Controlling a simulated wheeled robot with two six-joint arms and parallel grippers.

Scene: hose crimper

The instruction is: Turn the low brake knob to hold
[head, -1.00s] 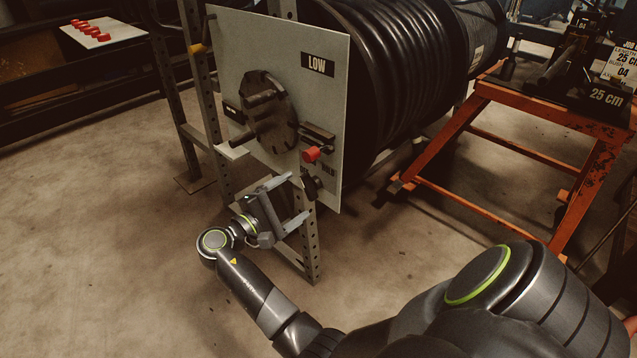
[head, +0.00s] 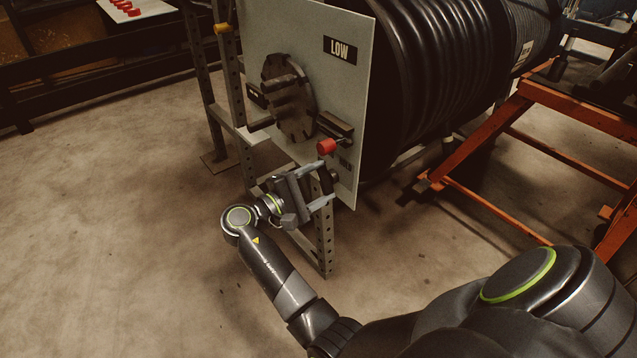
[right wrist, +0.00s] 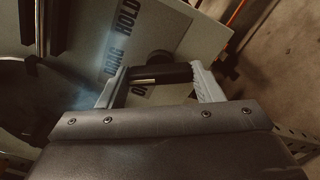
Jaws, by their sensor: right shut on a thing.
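The low brake knob is a dark bar-shaped handle low on the grey panel (head: 357,110) marked LOW. In the right wrist view the knob (right wrist: 168,73) lies crosswise between my fingers, with its round hub behind it. My right gripper (head: 326,186) is at the knob in the head view and shut on it; it also shows in the right wrist view (right wrist: 158,75). The words DRAG (right wrist: 114,64) and HOLD (right wrist: 128,19) are printed beside the knob; a third word is partly hidden. I cannot tell which word the knob points to. My left gripper is not in view.
A red-tipped lever (head: 326,146) sticks out just above my right gripper. A dark round hub (head: 288,97) with protruding bars is on the panel's left. A black hose reel (head: 435,80) stands behind the panel. An orange stand (head: 480,140) is at right. The floor at left is clear.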

